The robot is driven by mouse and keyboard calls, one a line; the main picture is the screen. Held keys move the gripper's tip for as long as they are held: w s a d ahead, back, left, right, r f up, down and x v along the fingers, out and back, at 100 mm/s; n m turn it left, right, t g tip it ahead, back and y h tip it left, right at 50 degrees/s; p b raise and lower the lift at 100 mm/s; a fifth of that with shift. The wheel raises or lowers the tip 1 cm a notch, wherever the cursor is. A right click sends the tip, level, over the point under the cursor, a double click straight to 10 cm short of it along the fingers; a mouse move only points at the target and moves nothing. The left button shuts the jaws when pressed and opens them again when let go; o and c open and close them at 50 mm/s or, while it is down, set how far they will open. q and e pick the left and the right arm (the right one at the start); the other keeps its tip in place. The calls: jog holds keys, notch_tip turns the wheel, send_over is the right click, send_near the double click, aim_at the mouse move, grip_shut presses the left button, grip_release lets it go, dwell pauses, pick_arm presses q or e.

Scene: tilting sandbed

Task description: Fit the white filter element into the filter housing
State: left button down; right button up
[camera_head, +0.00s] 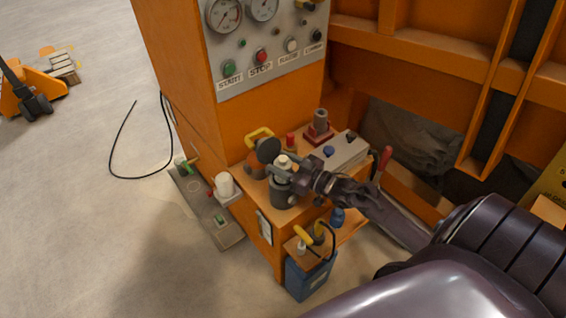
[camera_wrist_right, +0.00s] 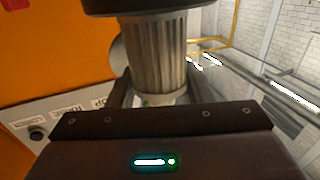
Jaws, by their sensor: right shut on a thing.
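The white filter element (camera_head: 284,160) is upright between the fingers of my right gripper (camera_head: 286,171), which is shut on it. In the right wrist view, its pleated side (camera_wrist_right: 157,50) fills the middle, with a dark rim at the top of the picture. The dark grey filter housing (camera_head: 284,193) stands on the orange ledge directly below the gripper. The element is in line with the housing; I cannot tell how far its lower end is inside. A dark round disc (camera_head: 268,150), perhaps the lid, stands beside the housing. My left gripper is not in view.
A white cylinder (camera_head: 224,186) stands on a side bracket. A grey box (camera_head: 340,152), a red-based post (camera_head: 320,128) and a red-handled lever (camera_head: 384,165) are behind and to the right. A blue container (camera_head: 309,274) is below. The control panel (camera_head: 265,42) rises behind.

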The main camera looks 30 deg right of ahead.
jog(key=shift+r, duration=0.1)
jog(key=shift+f+b, duration=2.15)
jog(key=shift+f, duration=0.9)
jog(key=o, duration=1.1)
jog(key=shift+s+f, duration=0.1)
jog(key=shift+f, duration=0.05)
jog(key=v, duration=0.7)
jog(key=shift+s+d+r, duration=0.25)
jog(key=shift+s+d, duration=0.05)
jog(key=shift+s, duration=0.05)
jog(key=shift+w, duration=0.1)
